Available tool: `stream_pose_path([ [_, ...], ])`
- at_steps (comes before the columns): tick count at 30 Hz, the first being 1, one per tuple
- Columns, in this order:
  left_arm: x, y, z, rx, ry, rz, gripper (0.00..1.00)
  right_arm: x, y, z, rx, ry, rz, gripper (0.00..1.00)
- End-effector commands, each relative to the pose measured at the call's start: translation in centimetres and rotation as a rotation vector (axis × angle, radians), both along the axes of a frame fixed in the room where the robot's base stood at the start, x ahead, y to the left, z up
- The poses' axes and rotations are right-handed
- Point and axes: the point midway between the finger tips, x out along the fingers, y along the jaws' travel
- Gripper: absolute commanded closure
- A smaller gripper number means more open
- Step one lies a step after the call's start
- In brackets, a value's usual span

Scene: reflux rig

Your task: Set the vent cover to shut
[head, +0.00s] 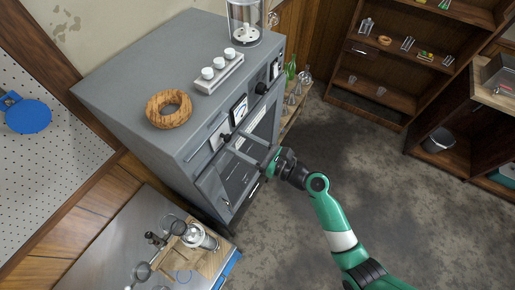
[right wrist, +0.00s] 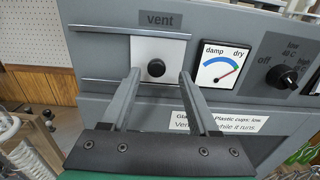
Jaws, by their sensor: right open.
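The vent cover (right wrist: 141,52) is a pale plate with a round black knob (right wrist: 156,68) on the front panel of the grey cabinet (head: 150,70). It sits below the "vent" label (right wrist: 161,19), at the right end of two horizontal metal rails (right wrist: 95,80). My right gripper (head: 236,141) is in front of this panel in the head view. In the right wrist view, my right gripper (right wrist: 159,76) is open, with one finger on each side of the knob. I cannot tell whether the fingers touch it. My left gripper is not in view.
Right of the vent are a damp/dry dial (right wrist: 222,62) and a heat knob (right wrist: 281,75). A cork ring (head: 169,109) and a white-capped rack (head: 219,73) stand on the cabinet. A bench with glassware (head: 195,236) stands at lower left. The floor (head: 330,130) to the right is clear.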

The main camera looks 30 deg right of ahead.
Motion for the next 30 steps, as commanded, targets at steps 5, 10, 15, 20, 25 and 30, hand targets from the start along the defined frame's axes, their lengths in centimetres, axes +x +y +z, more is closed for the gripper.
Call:
stream_pose_path([
  [5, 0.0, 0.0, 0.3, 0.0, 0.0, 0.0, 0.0, -4.0, -2.2, -0.1, 0.0, 0.002, -0.006, 0.39],
  [10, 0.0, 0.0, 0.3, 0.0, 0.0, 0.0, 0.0, -6.9, -3.6, -0.1, 0.0, 0.002, -0.005, 0.39],
  [15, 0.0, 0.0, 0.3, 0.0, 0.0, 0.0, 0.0, -8.0, -4.0, 0.0, 0.0, 0.001, -0.002, 0.39],
  [20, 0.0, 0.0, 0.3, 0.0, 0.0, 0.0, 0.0, -8.1, -4.0, 0.0, 0.0, 0.001, -0.001, 0.39],
  [25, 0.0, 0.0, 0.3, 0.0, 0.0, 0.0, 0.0, -8.1, -4.0, 0.0, 0.0, 0.001, -0.001, 0.39],
  [30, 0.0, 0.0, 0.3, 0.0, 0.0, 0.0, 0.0, -8.0, -4.0, 0.0, 0.0, 0.001, -0.001, 0.39],
])
